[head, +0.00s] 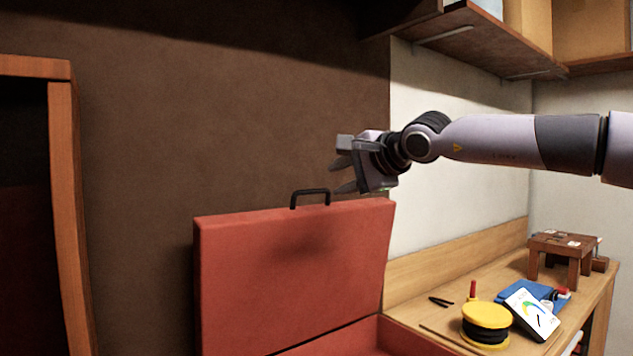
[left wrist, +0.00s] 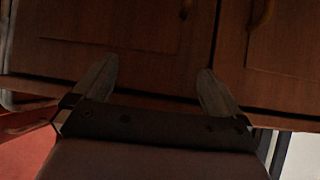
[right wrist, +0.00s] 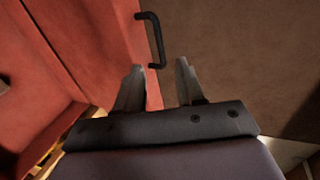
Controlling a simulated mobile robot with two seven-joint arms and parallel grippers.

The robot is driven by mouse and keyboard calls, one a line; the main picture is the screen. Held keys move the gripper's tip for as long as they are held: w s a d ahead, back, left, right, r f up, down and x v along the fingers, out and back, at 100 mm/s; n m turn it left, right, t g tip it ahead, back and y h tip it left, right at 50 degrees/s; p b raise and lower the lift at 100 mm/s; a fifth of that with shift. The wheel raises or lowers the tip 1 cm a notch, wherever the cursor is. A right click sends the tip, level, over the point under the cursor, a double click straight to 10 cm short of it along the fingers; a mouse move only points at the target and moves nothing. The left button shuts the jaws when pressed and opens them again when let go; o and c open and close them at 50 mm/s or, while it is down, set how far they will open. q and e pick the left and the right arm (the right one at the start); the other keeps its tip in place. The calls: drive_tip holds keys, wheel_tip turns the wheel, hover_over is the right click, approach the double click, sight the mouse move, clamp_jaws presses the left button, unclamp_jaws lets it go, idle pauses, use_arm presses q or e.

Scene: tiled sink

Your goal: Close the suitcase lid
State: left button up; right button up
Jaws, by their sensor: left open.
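The red suitcase lid (head: 290,270) stands raised and nearly upright, with a black handle (head: 310,193) on its top edge. Part of the suitcase base (head: 385,338) shows at the bottom of the head view. My right gripper (head: 343,176) is open and empty above the lid's top edge, to the right of the handle. In the right wrist view the lid (right wrist: 95,40) and handle (right wrist: 155,40) show just past the open fingers (right wrist: 159,72). My left gripper (left wrist: 157,65) is open and empty, and is outside the head view.
A wooden counter (head: 420,312) on the right holds a yellow and black round item (head: 486,322), a white tablet (head: 532,314) and a small wooden stool (head: 562,252). Shelves (head: 480,45) hang above. Wooden cabinet doors (left wrist: 130,50) face the left wrist camera.

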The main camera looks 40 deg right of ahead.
sight(314, 192)
drive_tip(key=p+x, duration=0.3)
drive_tip(key=x, duration=0.6)
drive_tip(key=shift+w+d, duration=0.1)
drive_tip(key=shift+w, duration=0.15)
drive_tip(key=shift+w+f+p, duration=0.4)
drive_tip(key=shift+w+p, duration=0.1)
drive_tip(key=shift+w, duration=0.15)
drive_tip(key=shift+f, duration=0.1)
